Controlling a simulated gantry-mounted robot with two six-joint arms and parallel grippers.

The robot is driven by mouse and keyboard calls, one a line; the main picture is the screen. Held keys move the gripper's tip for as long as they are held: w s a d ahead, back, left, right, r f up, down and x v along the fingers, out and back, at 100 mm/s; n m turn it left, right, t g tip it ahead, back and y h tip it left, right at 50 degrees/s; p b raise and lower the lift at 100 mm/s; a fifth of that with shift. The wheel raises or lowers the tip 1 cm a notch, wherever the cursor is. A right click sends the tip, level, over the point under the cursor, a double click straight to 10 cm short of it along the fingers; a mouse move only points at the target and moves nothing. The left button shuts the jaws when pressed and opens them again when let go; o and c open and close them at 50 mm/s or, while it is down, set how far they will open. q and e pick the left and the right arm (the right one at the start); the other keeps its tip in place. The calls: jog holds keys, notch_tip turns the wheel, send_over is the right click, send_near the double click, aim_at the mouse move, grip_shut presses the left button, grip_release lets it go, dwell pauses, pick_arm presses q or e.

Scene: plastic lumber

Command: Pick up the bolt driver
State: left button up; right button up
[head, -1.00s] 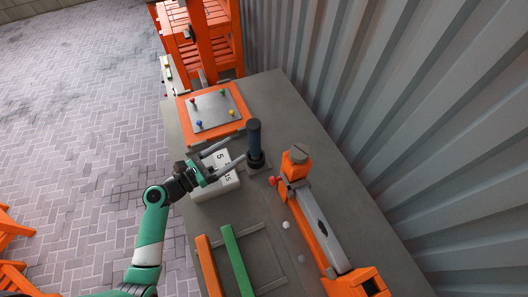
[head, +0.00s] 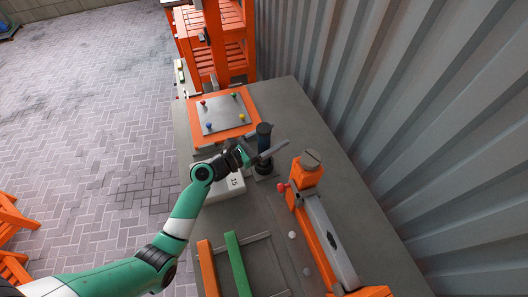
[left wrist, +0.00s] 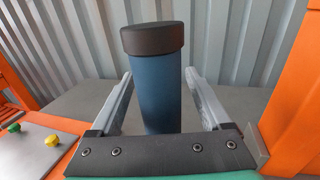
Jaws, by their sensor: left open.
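The bolt driver (head: 265,137) is a dark blue upright cylinder with a black cap, standing on a small grey base on the grey table. It also shows in the left wrist view (left wrist: 156,90), large and central. My left gripper (head: 264,151) is open, with its fingers reaching along both sides of the driver. In the left wrist view a gap shows between the driver and each finger (left wrist: 159,78). The far finger is partly hidden in the head view. My right gripper is not in view.
A white numbered block (head: 226,185) lies under my left wrist. An orange-framed plate (head: 224,113) with coloured knobs is behind. A long orange and grey machine (head: 325,235) stands to the right. Orange and green bars (head: 235,265) lie in front. A corrugated wall (head: 400,120) borders the right.

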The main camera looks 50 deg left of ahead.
pick_arm(q)
grip_shut()
dwell(0.4)
jog(key=shift+r, duration=0.1)
dwell(0.9)
